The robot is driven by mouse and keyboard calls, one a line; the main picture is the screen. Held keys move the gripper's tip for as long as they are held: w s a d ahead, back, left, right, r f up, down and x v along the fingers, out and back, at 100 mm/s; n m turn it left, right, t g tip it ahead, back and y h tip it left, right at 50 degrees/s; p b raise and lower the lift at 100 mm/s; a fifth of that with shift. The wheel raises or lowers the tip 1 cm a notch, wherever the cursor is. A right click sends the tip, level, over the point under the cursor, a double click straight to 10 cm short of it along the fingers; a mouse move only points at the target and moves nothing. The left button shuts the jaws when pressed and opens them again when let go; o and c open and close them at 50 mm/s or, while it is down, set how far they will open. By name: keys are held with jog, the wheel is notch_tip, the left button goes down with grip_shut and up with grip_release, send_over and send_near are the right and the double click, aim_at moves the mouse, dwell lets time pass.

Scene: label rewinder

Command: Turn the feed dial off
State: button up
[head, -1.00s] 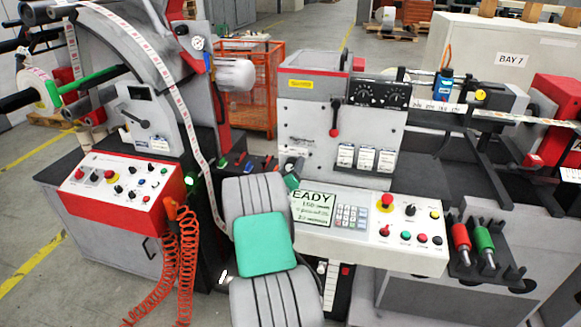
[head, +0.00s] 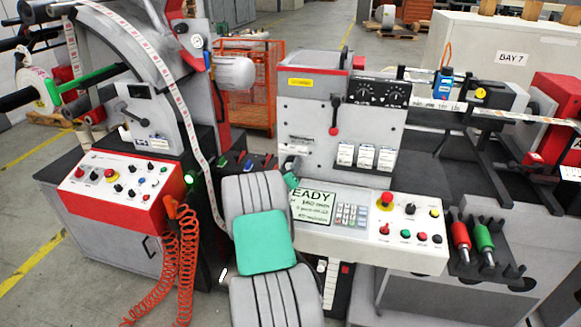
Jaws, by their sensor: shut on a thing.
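Which control is the feed dial cannot be told, as the labels are too small to read. Two black round dials, a left one (head: 365,92) and a right one (head: 394,96), sit on the black panel at the upper right of the grey machine head. A black knob (head: 410,209) stands on the white control panel (head: 345,243), right of the red button on a yellow base (head: 386,200). The display (head: 313,207) shows "EADY", its left edge hidden by my arm. My grey arm with its green cap rises in front of the panel's left end. My gripper is hidden.
A red-edged control box (head: 113,190) with several knobs stands at left, with coiled orange hoses (head: 178,265) beside it. A red-handled lever (head: 334,115) projects from the machine head.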

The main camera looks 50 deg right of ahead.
jog(key=shift+n, duration=0.3)
jog(key=n+b, duration=0.1)
jog(key=n, duration=0.2)
jog(key=shift+f+b, duration=0.1)
jog(key=shift+b, duration=0.2)
jog(key=shift+n+b, duration=0.35)
jog(key=shift+n, duration=1.65)
jog(key=o, duration=1.4)
jog(key=shift+c, duration=0.2)
jog(key=shift+a, duration=0.15)
jog(key=b+v, duration=0.2)
jog(key=v, duration=0.5)
jog(key=shift+s+a, duration=0.15)
jog(key=shift+a, duration=0.15)
